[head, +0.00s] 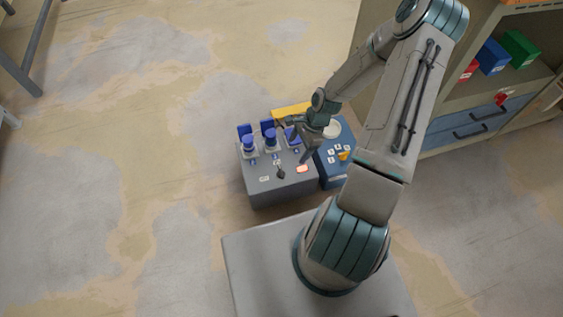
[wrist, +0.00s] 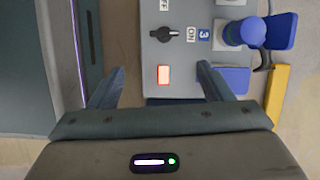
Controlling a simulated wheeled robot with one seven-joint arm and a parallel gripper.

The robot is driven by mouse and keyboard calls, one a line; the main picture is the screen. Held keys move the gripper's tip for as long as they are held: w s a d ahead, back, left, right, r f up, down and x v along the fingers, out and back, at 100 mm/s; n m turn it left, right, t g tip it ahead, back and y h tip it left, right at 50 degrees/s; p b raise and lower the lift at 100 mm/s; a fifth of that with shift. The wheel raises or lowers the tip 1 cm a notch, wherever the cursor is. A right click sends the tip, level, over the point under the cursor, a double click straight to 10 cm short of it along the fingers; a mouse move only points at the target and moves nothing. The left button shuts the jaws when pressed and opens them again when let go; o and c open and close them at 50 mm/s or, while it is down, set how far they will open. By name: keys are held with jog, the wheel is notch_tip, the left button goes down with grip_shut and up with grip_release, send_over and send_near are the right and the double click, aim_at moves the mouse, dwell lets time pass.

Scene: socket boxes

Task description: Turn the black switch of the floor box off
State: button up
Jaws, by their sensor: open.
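The grey floor box (head: 282,188) stands on the floor with blue sockets along its top. Its black switch (head: 280,172) is near the front edge; in the wrist view the switch (wrist: 167,34) is a dark knob lying crosswise, between an OFF label above and an ON label to its right. I cannot tell which label it points to. A lamp (wrist: 163,75) beside it glows orange-red. My gripper (head: 297,142) is over the box in the head view. In the wrist view my gripper (wrist: 161,70) is open and empty, its fingers either side of the lamp, apart from the switch.
A blue box (head: 332,178) with a yellow knob stands against the grey box's right side, and a yellow box (head: 291,110) is behind. A shelf unit (head: 470,90) with coloured bins is at the right.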

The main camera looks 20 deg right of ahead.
aim_at(281, 170)
jog(key=shift+m+y, duration=0.3)
jog(key=shift+m, duration=0.1)
jog(key=b+x, duration=0.1)
jog(key=x, duration=0.4)
jog(key=b+x, duration=0.2)
jog(key=x, duration=0.2)
jog(key=b+x, duration=0.2)
jog(key=x, duration=0.3)
jog(key=shift+w+f, duration=0.3)
jog(key=c, duration=1)
